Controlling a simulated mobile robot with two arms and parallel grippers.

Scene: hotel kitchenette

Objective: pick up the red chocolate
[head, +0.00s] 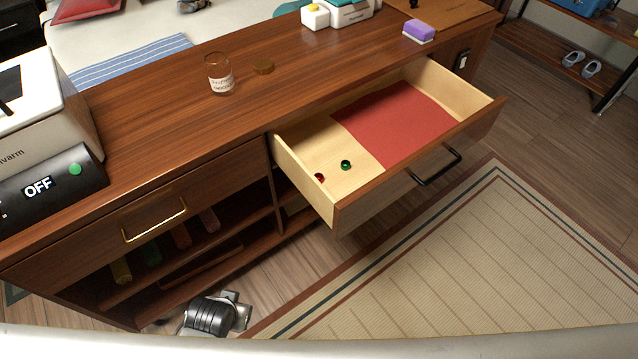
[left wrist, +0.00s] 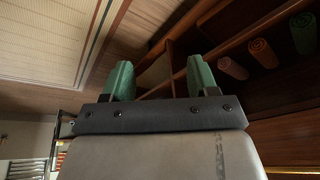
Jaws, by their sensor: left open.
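The red chocolate (head: 319,177) is a small round shiny piece in the open drawer, near the left front corner of its bare wooden floor. A similar green piece (head: 346,165) lies just right of it. The drawer (head: 333,148) is pulled out from the wooden counter. My left gripper (left wrist: 160,78) shows in the left wrist view with two green fingertips apart and nothing between them. It is away from the chocolate, with the shelves and rug beyond it. My right gripper is not in view.
A red liner (head: 400,122) covers the drawer's right part. A purple-topped sponge (head: 419,31) lies farther right. Rolled towels (left wrist: 262,53) sit on the shelf below. The rug (head: 470,265) in front is clear.

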